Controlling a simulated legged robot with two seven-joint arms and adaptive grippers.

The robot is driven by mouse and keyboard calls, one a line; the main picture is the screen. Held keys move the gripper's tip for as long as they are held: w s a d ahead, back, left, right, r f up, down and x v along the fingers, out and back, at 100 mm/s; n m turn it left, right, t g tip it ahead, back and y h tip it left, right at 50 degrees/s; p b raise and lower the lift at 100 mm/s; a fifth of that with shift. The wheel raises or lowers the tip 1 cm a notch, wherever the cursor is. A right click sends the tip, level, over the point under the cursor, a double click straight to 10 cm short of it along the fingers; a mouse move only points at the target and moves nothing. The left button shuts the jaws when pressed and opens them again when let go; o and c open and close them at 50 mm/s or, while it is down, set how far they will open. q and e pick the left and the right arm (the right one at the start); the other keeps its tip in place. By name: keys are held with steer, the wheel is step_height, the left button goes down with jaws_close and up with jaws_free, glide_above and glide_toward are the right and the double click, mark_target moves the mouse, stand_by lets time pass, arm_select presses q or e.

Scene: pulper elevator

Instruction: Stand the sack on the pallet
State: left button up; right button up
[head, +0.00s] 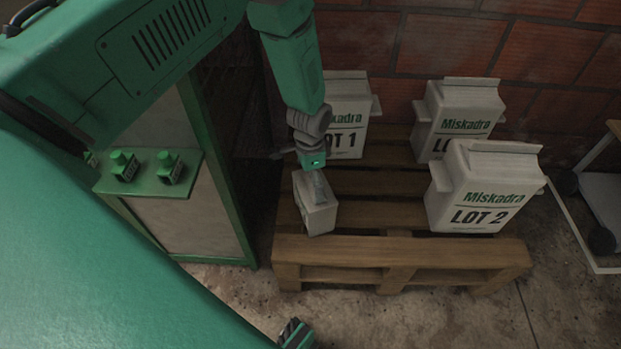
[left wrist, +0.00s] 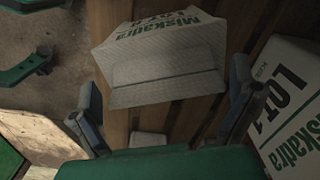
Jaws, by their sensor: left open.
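The pale sack (head: 317,218) is at the front left corner of the wooden pallet (head: 400,250), looking upright and turned at an angle. My left gripper (head: 312,180) points down right over its top. In the left wrist view the sack (left wrist: 165,50), with green Miskadra print, lies between and beyond the spread fingers of the left gripper (left wrist: 165,85). I see no clear grip on it. Whether its whole base rests on the boards is hard to tell. A small part of what looks like my right gripper (head: 296,334) shows at the bottom edge; its jaws are unclear.
Several other sacks stand on the pallet: a LOT 1 sack (head: 347,115) behind, one at the back right (head: 458,118), and a LOT 2 sack (head: 485,190) at front right. A brick wall (head: 440,45) closes the back.

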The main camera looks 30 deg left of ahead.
arm_select(q)
step_height(320, 180, up, 12)
steer(key=p, duration=0.4)
steer(key=s+d+f+n, duration=0.1)
steer(key=s+f+n, duration=0.1)
steer(key=s+f, duration=0.35)
steer(key=s+d+f+n, duration=0.1)
steer(key=s+d+f, duration=0.1)
steer(key=s, duration=0.6)
steer(key=s+n, duration=0.3)
steer(key=s, duration=1.2)
steer(key=shift+s+d+r+n+t, duration=0.2)
steer(key=shift+r+n+t, duration=0.1)
steer(key=shift+n, duration=0.1)
